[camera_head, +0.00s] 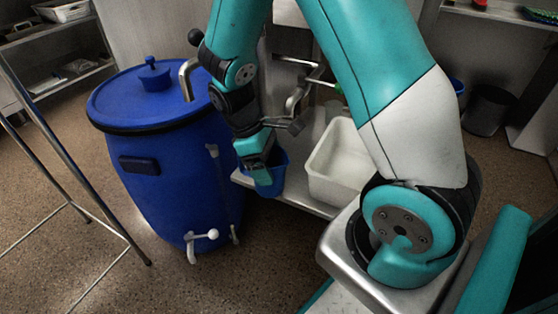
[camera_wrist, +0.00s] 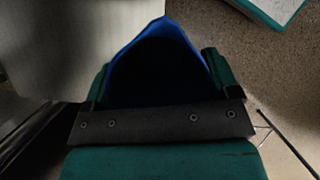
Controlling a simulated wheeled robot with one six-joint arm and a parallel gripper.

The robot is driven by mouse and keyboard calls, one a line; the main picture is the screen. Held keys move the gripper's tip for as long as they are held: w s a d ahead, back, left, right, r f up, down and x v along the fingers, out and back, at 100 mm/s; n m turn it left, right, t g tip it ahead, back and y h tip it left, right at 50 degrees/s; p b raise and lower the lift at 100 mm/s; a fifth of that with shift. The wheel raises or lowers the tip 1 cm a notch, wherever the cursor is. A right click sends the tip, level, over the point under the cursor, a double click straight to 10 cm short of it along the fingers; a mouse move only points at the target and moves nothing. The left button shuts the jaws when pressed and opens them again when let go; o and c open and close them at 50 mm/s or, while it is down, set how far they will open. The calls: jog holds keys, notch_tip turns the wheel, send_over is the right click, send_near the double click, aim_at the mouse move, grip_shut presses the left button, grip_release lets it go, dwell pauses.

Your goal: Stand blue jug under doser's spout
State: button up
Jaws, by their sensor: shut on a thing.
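The blue jug (camera_head: 275,176) is in my gripper (camera_head: 258,168) at the left end of a metal shelf. My gripper is shut on the jug, and its dark body hides part of the jug. In the wrist view the jug's blue pointed lip (camera_wrist: 168,28) shows between the fingers, and its inside is dark. The jug looks roughly upright; whether it touches the shelf is not clear.
A large blue barrel (camera_head: 165,165) with a lid, a bent metal pipe (camera_head: 186,80) and a white tap (camera_head: 203,236) stands left of the jug. A white tub (camera_head: 318,172) sits on the metal shelf (camera_head: 300,200) to the right. A metal frame (camera_head: 75,205) stands at far left.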

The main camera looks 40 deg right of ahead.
aim_at(278, 156)
jog(key=d, duration=0.1)
jog(key=w+d+b, duration=0.1)
jog(key=d, duration=0.2)
jog(key=shift+w+d+f+b, duration=0.15)
jog(key=shift+w+d+b, duration=0.1)
jog(key=shift+w+b, duration=0.05)
jog(key=shift+s+a+f+b, duration=0.1)
jog(key=shift+f+b, duration=0.35)
jog(key=shift+f, duration=0.15)
jog(key=shift+f, duration=0.1)
jog(key=o, duration=0.8)
